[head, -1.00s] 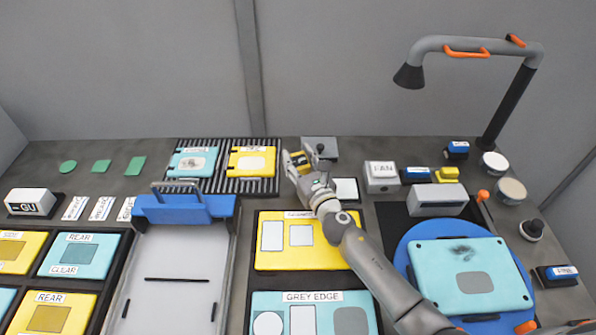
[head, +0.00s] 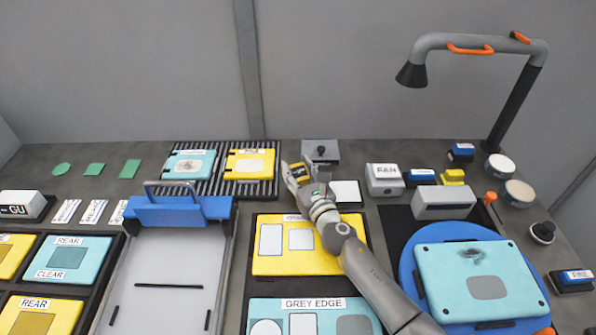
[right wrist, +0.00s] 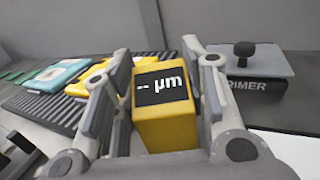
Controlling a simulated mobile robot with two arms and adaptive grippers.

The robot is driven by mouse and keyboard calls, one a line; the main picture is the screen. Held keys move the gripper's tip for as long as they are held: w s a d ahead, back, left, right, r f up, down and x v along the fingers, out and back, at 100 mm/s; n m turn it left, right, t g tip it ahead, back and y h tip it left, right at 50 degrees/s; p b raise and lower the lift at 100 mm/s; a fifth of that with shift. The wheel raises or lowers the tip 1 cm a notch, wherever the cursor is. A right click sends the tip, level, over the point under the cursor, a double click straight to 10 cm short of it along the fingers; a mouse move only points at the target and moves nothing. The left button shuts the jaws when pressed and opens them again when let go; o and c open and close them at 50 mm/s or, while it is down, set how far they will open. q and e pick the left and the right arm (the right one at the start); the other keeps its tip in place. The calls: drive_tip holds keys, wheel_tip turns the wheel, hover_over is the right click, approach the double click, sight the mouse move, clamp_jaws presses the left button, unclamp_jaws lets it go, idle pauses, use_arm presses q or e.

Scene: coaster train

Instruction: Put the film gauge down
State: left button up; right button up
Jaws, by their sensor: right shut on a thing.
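The film gauge (right wrist: 162,112) is a yellow block with a black face that reads "-- µm". In the right wrist view it sits between the two fingers of my right gripper (right wrist: 160,95), which is shut on it. In the head view the right gripper (head: 291,176) is at the back of the table, right of the ribbed rack, and the gauge (head: 298,170) shows only in part. Whether the gauge touches the table cannot be told. My left gripper is not in view.
The ribbed rack (head: 226,187) with a teal and a yellow plate is to the left. A grey block marked PRIMER (right wrist: 252,68) stands close on the right. A white pad (head: 346,193) and a yellow panel (head: 268,266) are near the arm. A lamp (head: 470,45) rises at the right.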

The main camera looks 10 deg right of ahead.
drive_tip(key=shift+s+f, duration=0.15)
drive_tip(key=shift+f, duration=0.2)
drive_tip(key=o, duration=0.9)
drive_tip(key=shift+f, duration=0.15)
drive_tip(key=o, duration=0.3)
drive_tip(key=shift+f, duration=0.15)
drive_tip(key=shift+o, duration=0.2)
drive_tip(key=shift+s, duration=0.1)
drive_tip(key=shift+r+p, duration=0.3)
drive_tip(key=shift+r, duration=0.05)
drive_tip(key=shift+r+p, duration=0.35)
drive_tip(key=shift+p, duration=0.05)
drive_tip(key=s, duration=0.3)
drive_tip(key=s+d, duration=0.1)
drive_tip(key=s, duration=0.2)
drive_tip(key=s+d, duration=0.1)
drive_tip(key=s, duration=0.2)
drive_tip(key=shift+s, duration=0.4)
drive_tip(key=shift+s+d+r, duration=0.15)
drive_tip(key=shift+s+r, duration=0.05)
drive_tip(key=shift+s, duration=0.6)
